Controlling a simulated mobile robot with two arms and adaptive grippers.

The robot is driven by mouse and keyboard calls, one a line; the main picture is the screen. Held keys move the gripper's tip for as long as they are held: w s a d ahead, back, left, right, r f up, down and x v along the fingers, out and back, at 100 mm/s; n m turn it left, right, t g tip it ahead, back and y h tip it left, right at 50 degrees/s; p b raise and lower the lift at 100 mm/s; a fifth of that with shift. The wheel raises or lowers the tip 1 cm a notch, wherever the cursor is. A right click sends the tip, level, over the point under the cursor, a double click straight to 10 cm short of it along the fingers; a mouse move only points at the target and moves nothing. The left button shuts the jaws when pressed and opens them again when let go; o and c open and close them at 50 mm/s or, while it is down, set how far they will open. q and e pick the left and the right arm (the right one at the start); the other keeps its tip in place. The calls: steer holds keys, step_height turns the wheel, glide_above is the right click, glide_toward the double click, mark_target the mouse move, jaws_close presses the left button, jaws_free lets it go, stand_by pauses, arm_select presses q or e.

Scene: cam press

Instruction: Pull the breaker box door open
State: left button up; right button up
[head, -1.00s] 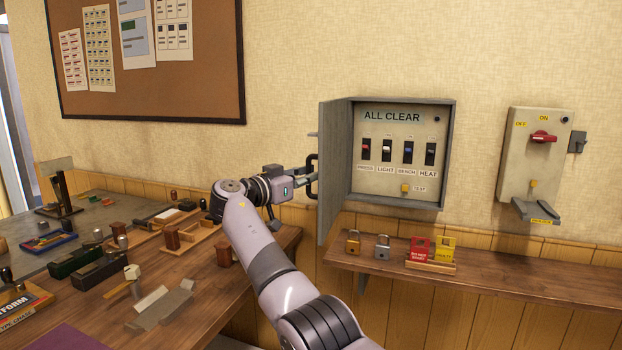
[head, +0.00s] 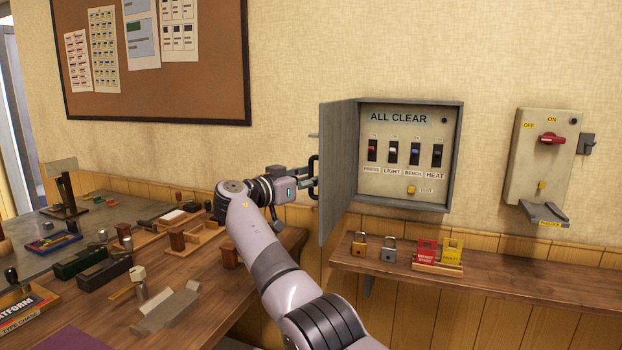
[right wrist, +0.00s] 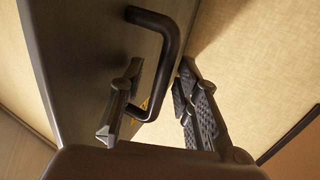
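The grey breaker box (head: 460,150) hangs on the wall. Its door (head: 338,170) stands wide open, swung out at the box's left side. Inside is a panel marked ALL CLEAR with a row of switches. My right gripper (head: 306,186) is at the handle on the door's outer face. In the right wrist view, the dark handle (right wrist: 171,50) passes between the two spread fingers (right wrist: 158,92). Gaps show on both sides of the handle, so the gripper is open around it. The door's face (right wrist: 75,65) is beside the left finger. My left gripper is not in view.
A shelf (head: 530,280) below the box carries two padlocks and red and yellow tags. A switch box with a red handle (head: 551,139) is at the right. A cluttered workbench (head: 215,290) fills the left, below my right arm.

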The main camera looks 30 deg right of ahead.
steer(key=v, duration=1.2)
stand_by(0.3)
